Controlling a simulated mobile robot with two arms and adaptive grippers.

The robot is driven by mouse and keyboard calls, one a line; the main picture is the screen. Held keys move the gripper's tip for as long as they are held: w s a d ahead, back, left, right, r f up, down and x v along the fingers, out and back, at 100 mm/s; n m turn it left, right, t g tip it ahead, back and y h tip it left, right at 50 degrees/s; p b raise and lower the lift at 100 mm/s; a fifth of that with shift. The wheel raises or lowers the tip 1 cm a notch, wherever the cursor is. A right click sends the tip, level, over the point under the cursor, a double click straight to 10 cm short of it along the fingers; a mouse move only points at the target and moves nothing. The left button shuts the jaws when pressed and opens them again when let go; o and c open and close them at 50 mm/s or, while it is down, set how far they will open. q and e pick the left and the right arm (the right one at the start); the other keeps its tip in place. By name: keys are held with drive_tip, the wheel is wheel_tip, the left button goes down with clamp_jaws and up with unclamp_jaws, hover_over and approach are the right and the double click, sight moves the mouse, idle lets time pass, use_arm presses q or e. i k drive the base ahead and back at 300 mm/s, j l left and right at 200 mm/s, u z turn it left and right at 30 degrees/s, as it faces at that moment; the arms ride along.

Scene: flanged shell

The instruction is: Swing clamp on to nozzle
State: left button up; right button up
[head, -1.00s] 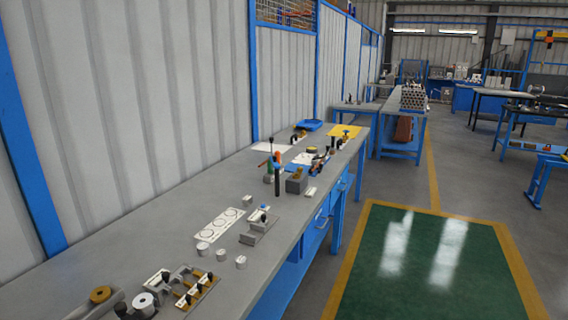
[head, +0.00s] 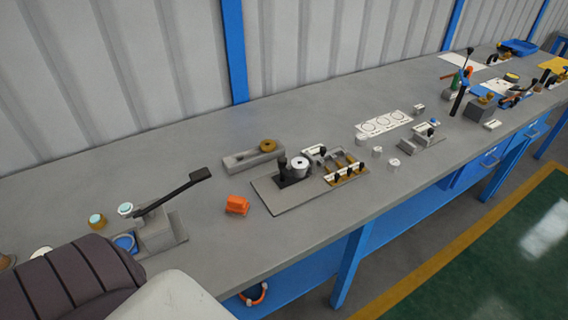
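A fixture plate (head: 278,203) lies on the bench in the middle of the head view. On it stand a white flanged cylinder (head: 299,166) and a black clamp-like part (head: 287,177) close beside it. I cannot tell whether these two touch, or which part is the nozzle. At the lower left, a grey block (head: 158,236) carries a long black lever (head: 180,190) sloping up to the right. Neither of my grippers is in view.
An orange block (head: 237,204) sits left of the fixture plate. Behind is a grey block (head: 240,161) with a brass ring (head: 267,146). A white three-circle plate (head: 384,122) and small white cylinders (head: 394,165) are further right. The back left of the bench (head: 130,165) is clear.

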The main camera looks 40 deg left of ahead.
sight(282, 161)
drive_tip(key=k+l+u, duration=0.15)
drive_tip(key=u, duration=0.9)
